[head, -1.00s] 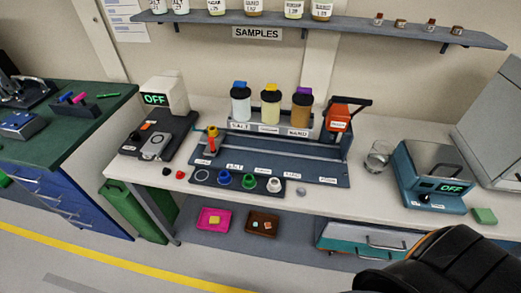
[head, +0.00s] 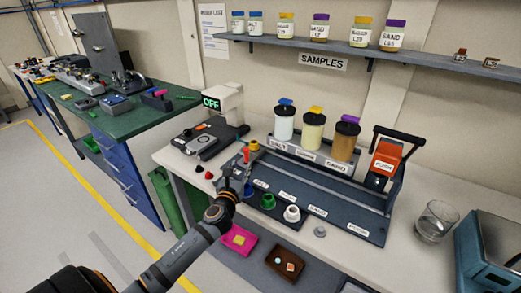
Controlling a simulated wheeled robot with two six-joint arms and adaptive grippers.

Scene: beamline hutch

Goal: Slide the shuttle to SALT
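The dark dosing rig (head: 330,205) stands on the bench with a long rail. The shuttle (head: 254,146), which seems to be the red and yellow piece, is at the rail's left end, partly hidden by my gripper. The SALT floor label (head: 261,184) is just right of it. A SALT plate (head: 279,144) sits under the blue-topped white jar (head: 284,123). My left gripper (head: 238,178) is in front of the rig's left end, close to the shuttle. Its fingers are small and dark; I cannot tell contact or opening. My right gripper is out of view.
Green (head: 267,201) and white (head: 292,214) cups stand along the rig's front. An orange push unit (head: 385,163) is at its right end. A glass beaker (head: 437,221) stands further right. Pink (head: 237,240) and brown (head: 285,264) trays lie below.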

